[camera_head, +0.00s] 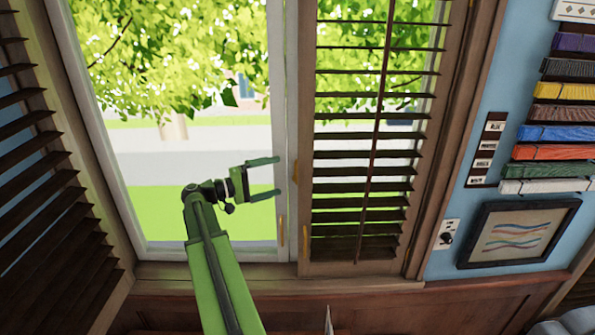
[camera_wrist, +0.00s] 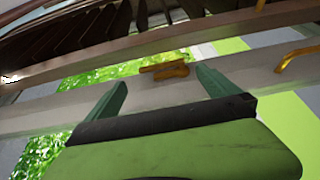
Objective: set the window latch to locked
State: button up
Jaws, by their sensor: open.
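A small brass piece, which looks like the window latch (camera_wrist: 165,70), sits on the white window frame in the wrist view. My gripper (camera_wrist: 161,78) is open, with its two green fingertips on either side of the latch. A gap shows between the latch and the fingers, and I cannot tell how far off they are in depth. In the head view my gripper (camera_head: 279,176) is before the right side of the window frame (camera_head: 282,110), and a bit of the latch (camera_head: 295,172) shows just right of the fingertips. Whether the latch is locked cannot be told.
Another brass handle (camera_wrist: 298,58) is on the frame, and it also shows lower in the head view (camera_head: 281,230). A slatted wooden shutter (camera_head: 365,150) stands right of the window, another shutter (camera_head: 40,190) at the left. A framed picture (camera_head: 520,233) hangs far right.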

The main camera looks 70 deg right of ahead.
aim_at(296, 171)
jog(key=x, duration=0.8)
jog(key=shift+s+d, duration=0.15)
jog(key=shift+s, duration=0.05)
